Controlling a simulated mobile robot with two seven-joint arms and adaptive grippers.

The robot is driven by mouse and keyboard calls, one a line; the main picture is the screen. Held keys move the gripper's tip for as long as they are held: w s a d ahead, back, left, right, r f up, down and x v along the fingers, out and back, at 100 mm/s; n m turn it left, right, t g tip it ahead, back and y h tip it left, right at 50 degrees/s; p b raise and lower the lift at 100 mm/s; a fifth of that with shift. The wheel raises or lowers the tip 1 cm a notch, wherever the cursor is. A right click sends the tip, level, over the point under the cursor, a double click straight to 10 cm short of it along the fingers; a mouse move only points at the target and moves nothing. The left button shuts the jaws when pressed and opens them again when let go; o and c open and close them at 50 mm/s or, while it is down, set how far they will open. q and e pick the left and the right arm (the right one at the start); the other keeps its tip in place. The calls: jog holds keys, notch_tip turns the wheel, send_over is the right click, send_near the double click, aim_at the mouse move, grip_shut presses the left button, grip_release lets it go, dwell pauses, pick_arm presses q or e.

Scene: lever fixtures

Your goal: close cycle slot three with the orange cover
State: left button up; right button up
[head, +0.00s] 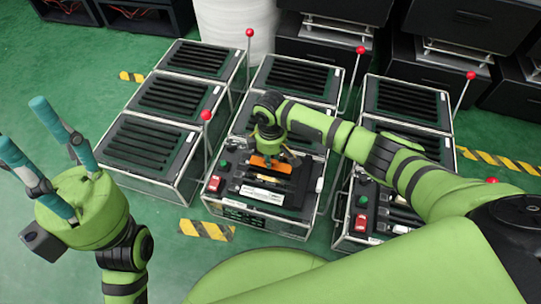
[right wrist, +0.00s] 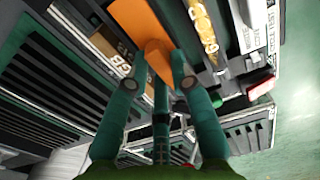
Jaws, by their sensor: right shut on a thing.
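The orange cover (head: 270,164) is at the front fixture of the middle row, under my right gripper (head: 270,150). In the right wrist view the orange cover (right wrist: 147,40) sits between the teal fingers of my right gripper (right wrist: 158,75), which are shut on it. The cover lies over or just above the slotted top of the fixture (head: 240,208); I cannot tell whether it touches. Slot numbers are not readable. My left gripper (head: 52,150) is raised at the left over the floor, its teal fingers spread wide and empty.
Black slotted fixtures stand in three rows, with red-knobbed levers (head: 206,115) beside them. A green button (head: 223,163) and a red switch (head: 214,183) are on the middle front fixture. Black shelving (head: 335,45) stands behind. Green floor is free at the left.

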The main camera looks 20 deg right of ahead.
jog(key=shift+p, duration=0.45)
dwell(0.5)
jog(key=shift+p, duration=0.3)
jog(key=shift+p, duration=0.35)
dwell(0.4)
jog(key=shift+f+b, duration=0.8)
jog(key=shift+f, duration=0.45)
jog(key=o, duration=0.9)
jog(key=shift+r, duration=0.1)
notch_tip(320, 180, up, 12)
